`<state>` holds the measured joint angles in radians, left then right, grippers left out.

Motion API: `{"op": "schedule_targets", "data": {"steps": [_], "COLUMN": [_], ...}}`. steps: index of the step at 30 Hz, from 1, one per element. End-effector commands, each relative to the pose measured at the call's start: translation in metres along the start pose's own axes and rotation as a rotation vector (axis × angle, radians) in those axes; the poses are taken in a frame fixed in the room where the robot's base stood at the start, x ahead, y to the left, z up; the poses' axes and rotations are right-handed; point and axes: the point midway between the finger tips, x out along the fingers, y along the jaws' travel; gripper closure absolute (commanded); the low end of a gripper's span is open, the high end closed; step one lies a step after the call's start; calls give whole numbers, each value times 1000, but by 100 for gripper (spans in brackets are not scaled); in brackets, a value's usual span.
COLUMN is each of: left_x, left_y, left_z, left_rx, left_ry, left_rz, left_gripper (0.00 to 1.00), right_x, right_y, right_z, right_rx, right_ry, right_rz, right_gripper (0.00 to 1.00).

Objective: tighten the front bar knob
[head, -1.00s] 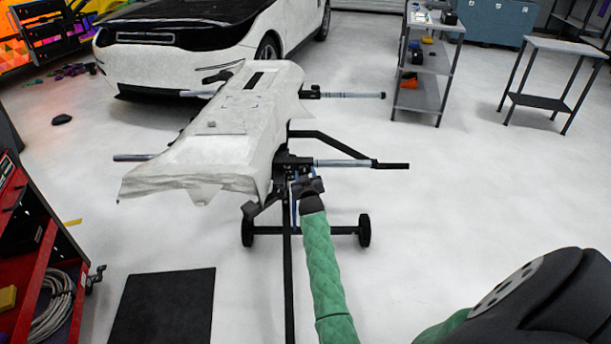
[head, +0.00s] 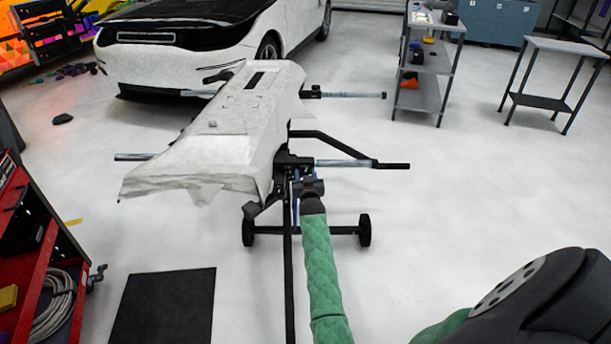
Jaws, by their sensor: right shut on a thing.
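The front bar (head: 345,163) sticks out to the right from under the white-wrapped panel (head: 220,150) on its wheeled stand (head: 290,250). My right arm, in a green sleeve, reaches forward to the stand. My right gripper (head: 306,184) is at the bar's clamp, near the stand's upright and just under the bar. It is shut on the front bar knob, which is small and mostly hidden by the gripper. My left gripper is not in the picture.
A red tool cart (head: 45,260) with a coiled cable stands at the left. A dark mat (head: 165,305) lies on the floor. A white car (head: 190,50), a grey shelf cart (head: 425,75) and a small table (head: 550,75) stand farther back. The floor at right is clear.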

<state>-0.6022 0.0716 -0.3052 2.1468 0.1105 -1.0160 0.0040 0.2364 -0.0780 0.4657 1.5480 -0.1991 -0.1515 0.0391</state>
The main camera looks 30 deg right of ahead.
Motion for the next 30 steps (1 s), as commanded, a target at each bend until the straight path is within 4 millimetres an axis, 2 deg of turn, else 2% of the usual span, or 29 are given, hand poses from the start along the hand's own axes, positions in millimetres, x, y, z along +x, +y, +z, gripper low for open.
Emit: {"op": "schedule_targets", "data": {"steps": [2, 3, 5, 13, 17, 30], "left_x": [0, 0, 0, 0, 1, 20], "left_y": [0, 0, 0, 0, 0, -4], "left_z": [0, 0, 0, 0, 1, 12], "left_rx": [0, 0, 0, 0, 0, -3], "left_ry": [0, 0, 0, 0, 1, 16], "left_rz": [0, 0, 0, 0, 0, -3], "left_gripper": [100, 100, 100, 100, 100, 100], "right_x": [0, 0, 0, 0, -7, -67], "right_y": [1, 1, 1, 0, 0, 0], "right_z": [2, 2, 2, 1, 1, 2], "right_rx": [0, 0, 0, -1, -1, -1], "right_ry": [-3, -3, -3, -1, -1, -2], "right_rz": [1, 1, 1, 0, 0, 0], "right_gripper": [78, 47, 35, 35, 35, 35]}}
